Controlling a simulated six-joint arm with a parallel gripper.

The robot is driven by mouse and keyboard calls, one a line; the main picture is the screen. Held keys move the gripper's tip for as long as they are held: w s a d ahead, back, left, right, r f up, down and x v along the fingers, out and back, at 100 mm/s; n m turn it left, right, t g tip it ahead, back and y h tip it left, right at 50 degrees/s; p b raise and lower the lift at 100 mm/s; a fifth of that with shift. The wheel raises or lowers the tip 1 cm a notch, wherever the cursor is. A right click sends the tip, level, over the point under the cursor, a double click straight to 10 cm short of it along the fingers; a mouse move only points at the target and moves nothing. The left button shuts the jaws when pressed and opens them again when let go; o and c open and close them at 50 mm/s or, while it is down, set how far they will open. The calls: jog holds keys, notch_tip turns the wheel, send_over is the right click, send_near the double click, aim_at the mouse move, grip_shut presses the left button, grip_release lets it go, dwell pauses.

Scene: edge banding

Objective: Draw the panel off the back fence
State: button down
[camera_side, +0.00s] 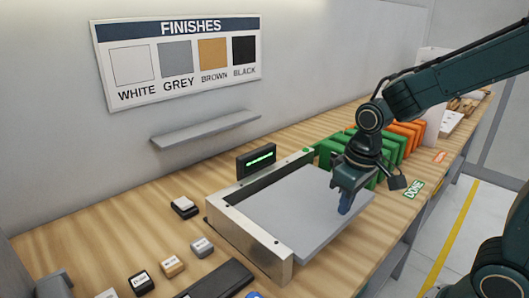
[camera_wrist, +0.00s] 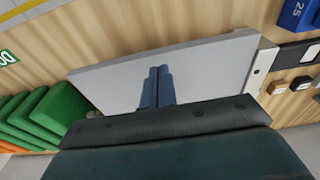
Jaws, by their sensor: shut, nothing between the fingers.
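The grey panel (camera_side: 290,222) lies flat on the wooden bench, within an L-shaped metal fence. The back fence (camera_side: 285,170) runs along its far edge, and a side fence (camera_side: 250,238) runs along its left edge. I cannot tell whether the panel touches the back fence. My gripper (camera_side: 345,208) is shut and empty, pointing down over the panel's right part. In the wrist view the shut fingers (camera_wrist: 158,86) show in front of the panel (camera_wrist: 215,65). I cannot tell whether the fingertips touch the panel.
Green blocks (camera_side: 395,148) and orange blocks (camera_side: 408,132) stand right of the panel, near a DONE label (camera_side: 413,190). A small display (camera_side: 257,160) stands behind the fence. Small labelled blocks (camera_side: 172,266) and a dark strip (camera_side: 222,280) lie left. Bare bench shows in front.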

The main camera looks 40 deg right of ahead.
jog(key=s+r+g, duration=0.1)
jog(key=s+r, duration=0.4)
jog(key=shift+s+d, duration=0.25)
jog(key=shift+s, duration=0.15)
jog(key=shift+f, duration=0.15)
notch_tip(320, 180, down, 10)
jog(key=shift+r, duration=0.2)
jog(key=shift+w+f, duration=0.1)
jog(key=shift+w, duration=1.9)
